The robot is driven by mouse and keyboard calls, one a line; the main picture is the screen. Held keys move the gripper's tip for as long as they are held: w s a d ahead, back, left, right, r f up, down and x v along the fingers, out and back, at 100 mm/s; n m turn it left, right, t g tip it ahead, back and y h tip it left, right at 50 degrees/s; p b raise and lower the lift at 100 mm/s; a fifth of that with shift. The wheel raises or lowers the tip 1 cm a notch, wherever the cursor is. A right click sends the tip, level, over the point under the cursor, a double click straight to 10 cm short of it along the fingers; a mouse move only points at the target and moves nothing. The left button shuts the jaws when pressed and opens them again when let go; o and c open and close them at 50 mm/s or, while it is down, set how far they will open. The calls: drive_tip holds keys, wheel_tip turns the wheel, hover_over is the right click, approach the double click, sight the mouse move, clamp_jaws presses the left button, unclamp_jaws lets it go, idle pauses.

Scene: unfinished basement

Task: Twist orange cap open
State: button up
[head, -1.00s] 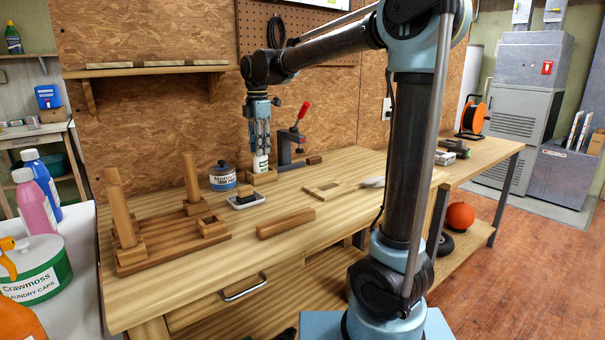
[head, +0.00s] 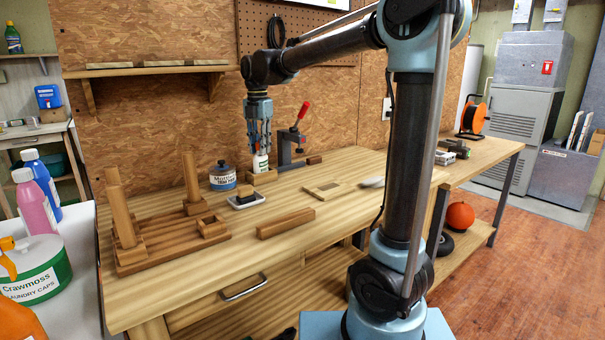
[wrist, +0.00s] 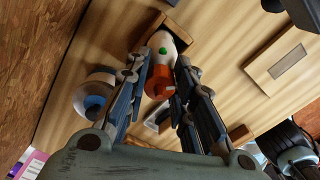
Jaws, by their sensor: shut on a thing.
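The orange cap (wrist: 160,83) shows in the wrist view between my gripper's two fingers, on top of a white bottle (wrist: 164,42) with a green mark. The bottle stands in a wooden block holder (wrist: 183,27). In the head view the white bottle (head: 261,163) stands on the workbench in its wooden holder (head: 261,177), under my gripper (head: 260,148). My gripper (wrist: 161,88) is shut on the orange cap from above.
A round tin (head: 222,178) stands left of the bottle, and a clamp with a red handle (head: 290,145) stands close on the right. A small tray (head: 238,204), a wooden bar (head: 286,223) and a wooden peg stand (head: 165,248) are on the workbench (head: 215,280).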

drive_tip(key=shift+n, duration=0.3)
drive_tip(key=n, duration=0.4)
drive_tip(key=shift+n, duration=0.3)
drive_tip(key=o, duration=0.8)
drive_tip(key=shift+o, duration=0.2)
drive_tip(key=shift+r, duration=3.5)
